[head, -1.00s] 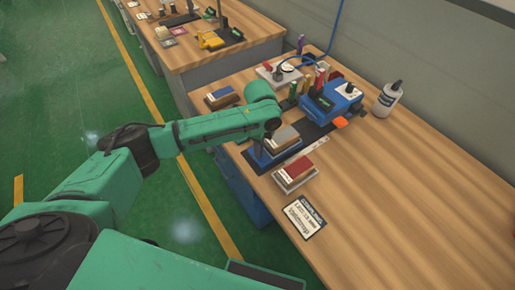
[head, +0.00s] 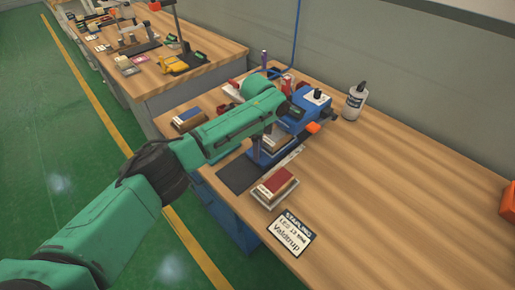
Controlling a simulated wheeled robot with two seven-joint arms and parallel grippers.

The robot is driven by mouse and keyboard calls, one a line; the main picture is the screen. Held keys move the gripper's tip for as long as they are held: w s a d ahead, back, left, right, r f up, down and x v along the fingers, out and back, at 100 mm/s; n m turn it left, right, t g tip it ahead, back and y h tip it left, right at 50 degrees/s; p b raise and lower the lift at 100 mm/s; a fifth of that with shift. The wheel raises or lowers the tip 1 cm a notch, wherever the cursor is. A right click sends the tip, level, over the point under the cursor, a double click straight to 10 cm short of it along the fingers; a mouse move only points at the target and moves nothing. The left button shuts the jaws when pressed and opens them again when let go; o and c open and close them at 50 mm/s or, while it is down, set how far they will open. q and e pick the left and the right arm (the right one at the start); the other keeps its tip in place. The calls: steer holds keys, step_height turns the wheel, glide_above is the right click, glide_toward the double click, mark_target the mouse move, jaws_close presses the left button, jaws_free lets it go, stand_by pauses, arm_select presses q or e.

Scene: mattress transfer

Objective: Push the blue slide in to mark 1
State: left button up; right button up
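The blue slide (head: 267,158) lies on the workbench, in front of the blue machine (head: 311,114), with a block (head: 277,136) on it. A pale marked strip (head: 291,157) runs along its right side; its marks are too small to read. My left arm reaches in over the bench, and my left gripper (head: 256,146) points down at the slide's near end, close to or touching it. The arm hides part of the slide, and the fingers are too small to tell open from shut. My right gripper is out of view.
A dark mat (head: 236,176) lies bare on the near side of the slide. A red-topped block on a tray (head: 274,188) and a label card (head: 291,233) lie closer. A white bottle (head: 355,101) stands at the back. The bench's right side is mostly clear.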

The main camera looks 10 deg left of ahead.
arm_select(q)
step_height(320, 180, up, 14)
steer(key=b, duration=0.1)
steer(key=shift+r, duration=0.25)
stand_by(0.5)
